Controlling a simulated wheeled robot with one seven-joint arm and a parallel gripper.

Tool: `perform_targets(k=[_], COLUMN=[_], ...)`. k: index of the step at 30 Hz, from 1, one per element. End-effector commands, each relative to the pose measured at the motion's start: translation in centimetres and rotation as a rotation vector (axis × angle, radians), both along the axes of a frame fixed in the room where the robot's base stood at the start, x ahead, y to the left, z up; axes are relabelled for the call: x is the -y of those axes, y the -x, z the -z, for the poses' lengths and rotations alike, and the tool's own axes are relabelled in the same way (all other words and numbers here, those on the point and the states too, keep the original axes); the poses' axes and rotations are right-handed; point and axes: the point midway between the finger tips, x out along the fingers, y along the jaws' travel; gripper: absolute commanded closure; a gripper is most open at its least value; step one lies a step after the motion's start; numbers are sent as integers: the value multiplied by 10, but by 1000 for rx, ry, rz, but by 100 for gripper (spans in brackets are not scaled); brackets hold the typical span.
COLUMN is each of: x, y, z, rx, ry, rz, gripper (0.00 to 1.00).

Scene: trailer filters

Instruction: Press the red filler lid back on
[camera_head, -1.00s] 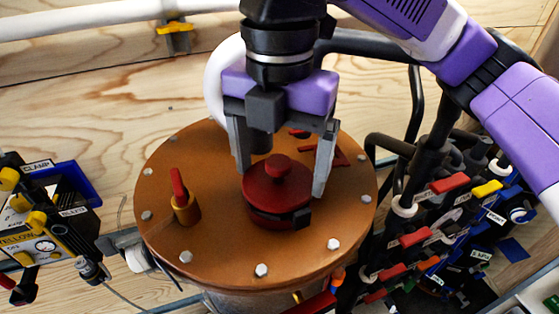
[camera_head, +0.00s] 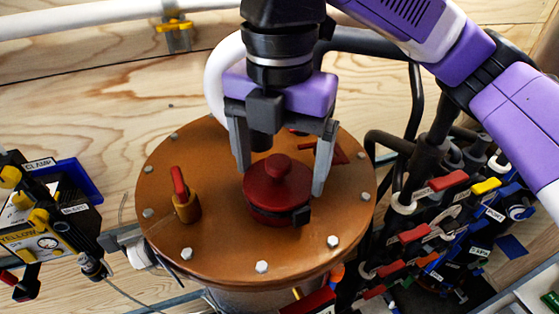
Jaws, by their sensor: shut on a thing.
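The red filler lid (camera_head: 277,187) is a round dark red cap with a small knob on top. It sits over the middle of the copper-coloured round tank top (camera_head: 215,245) and looks about level. My gripper (camera_head: 281,185) points down over it, with one grey finger at its left side and one at its right. The fingers are shut on the lid. The lid's underside and the opening beneath it are hidden, so I cannot tell whether it is fully seated.
A small valve with a red handle (camera_head: 181,185) stands left of the lid, and another red handle (camera_head: 322,151) lies behind my right finger. Bolts ring the tank top. Black hoses and red-handled valves (camera_head: 449,181) crowd the right; a yellow-knobbed panel (camera_head: 45,225) stands left.

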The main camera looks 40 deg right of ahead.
Motion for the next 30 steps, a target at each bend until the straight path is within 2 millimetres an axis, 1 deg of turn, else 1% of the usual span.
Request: perform_targets(k=[29, 30], x=[0, 0], y=[0, 0], z=[0, 0], rx=[0, 0], ry=[0, 0], rz=[0, 0], gripper=[54, 6])
